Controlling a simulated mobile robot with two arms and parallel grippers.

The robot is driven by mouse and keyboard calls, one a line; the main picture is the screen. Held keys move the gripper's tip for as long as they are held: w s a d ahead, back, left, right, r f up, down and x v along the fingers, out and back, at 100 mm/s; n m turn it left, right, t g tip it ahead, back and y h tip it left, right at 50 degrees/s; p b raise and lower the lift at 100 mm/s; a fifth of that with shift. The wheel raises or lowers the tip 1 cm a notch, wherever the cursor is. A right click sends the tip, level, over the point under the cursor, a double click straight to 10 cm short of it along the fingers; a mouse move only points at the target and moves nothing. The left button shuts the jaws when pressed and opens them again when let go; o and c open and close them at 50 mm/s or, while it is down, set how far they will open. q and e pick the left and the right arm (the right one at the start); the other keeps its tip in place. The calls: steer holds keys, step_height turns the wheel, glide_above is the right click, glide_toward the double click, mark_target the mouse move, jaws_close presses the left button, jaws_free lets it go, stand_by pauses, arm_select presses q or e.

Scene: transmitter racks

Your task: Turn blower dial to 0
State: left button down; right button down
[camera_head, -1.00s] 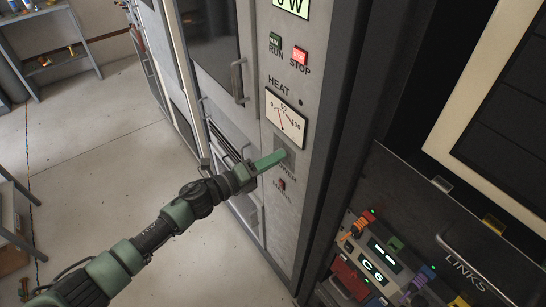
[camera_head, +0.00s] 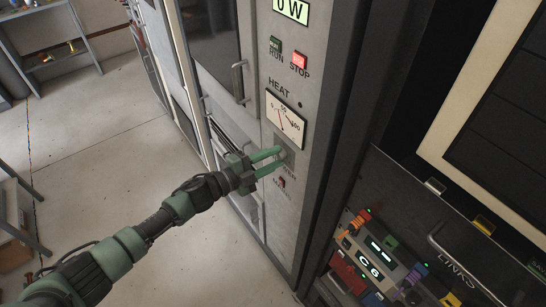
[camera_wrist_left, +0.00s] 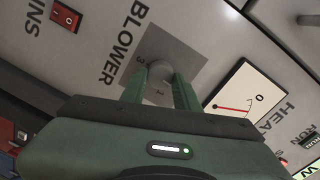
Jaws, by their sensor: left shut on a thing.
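The blower dial (camera_wrist_left: 161,71) is a round grey knob on a darker grey square plate (camera_wrist_left: 190,58) beside the word BLOWER in the left wrist view. A few digits show on the plate; which one the dial points to I cannot tell. My left gripper (camera_wrist_left: 160,82) has its two green fingers on either side of the dial, shut on it. In the head view, the left gripper (camera_head: 279,158) reaches the cabinet panel below the heat meter, and its fingers mostly hide the dial. My right gripper is in neither view.
The heat meter (camera_head: 285,119) sits just above the dial, with the green RUN button (camera_head: 275,45) and red STOP button (camera_head: 299,60) higher up. The red mains switch (camera_head: 282,182) is just below. A cabinet door handle (camera_head: 238,82) stands out at left.

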arm_select(q)
steer(key=shift+f+n, duration=0.1)
steer(key=shift+n, duration=0.4)
steer(key=c, duration=1)
jaws_free()
steer(key=shift+c, duration=0.2)
steer(key=shift+a, duration=0.1)
steer(key=b+v, duration=0.1)
steer(key=v, duration=0.6)
steer(key=shift+s+a+b, duration=0.2)
steer(key=shift+a+b, duration=0.15)
steer(key=shift+b, duration=0.05)
